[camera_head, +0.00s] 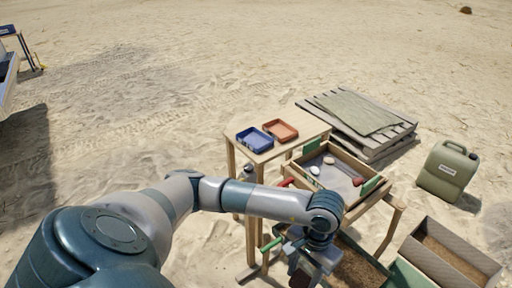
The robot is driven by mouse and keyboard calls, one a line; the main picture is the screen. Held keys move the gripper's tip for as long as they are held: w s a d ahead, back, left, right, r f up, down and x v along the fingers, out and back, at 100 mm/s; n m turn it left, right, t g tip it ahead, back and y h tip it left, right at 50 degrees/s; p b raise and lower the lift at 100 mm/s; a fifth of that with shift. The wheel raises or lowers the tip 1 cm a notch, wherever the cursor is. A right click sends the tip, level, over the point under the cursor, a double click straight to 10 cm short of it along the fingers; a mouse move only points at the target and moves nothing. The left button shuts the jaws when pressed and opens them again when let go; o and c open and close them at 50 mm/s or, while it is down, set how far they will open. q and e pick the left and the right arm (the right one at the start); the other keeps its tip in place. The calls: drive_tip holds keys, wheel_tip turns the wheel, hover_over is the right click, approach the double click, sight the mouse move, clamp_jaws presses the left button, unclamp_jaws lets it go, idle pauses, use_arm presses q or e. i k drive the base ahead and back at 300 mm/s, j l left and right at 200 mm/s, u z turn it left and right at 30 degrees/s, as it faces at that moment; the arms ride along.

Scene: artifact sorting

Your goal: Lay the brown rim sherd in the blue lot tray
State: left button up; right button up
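The blue lot tray (254,140) lies at the left of a small wooden table and looks empty. My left arm reaches in from the lower left. Its gripper (312,272) points down at the bottom edge, in front of the sieve frame and well below the tray. Its fingertips are small and partly cut off, so I cannot tell if it is open or shut. A dark brown patch (298,281) shows beside the fingers; I cannot tell if it is the brown rim sherd or if it is held. My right gripper is out of view.
An orange tray (281,131) sits beside the blue one on the wooden table (306,124). A wooden sieve frame (352,157) holds pale and reddish pieces. A jerrycan (447,170), stacked boards (362,115) and a box (452,250) stand to the right. Open sand lies left.

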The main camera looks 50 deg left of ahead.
sight(250, 139)
drive_tip(key=i+j+z, duration=0.25)
drive_tip(key=j, duration=1.15)
drive_tip(key=j+z, duration=0.25)
drive_tip(key=j, duration=1.1)
drive_tip(key=k+j+z, duration=0.25)
drive_tip(key=j, duration=1.15)
drive_tip(key=i+j, duration=0.05)
drive_tip(key=i, duration=0.05)
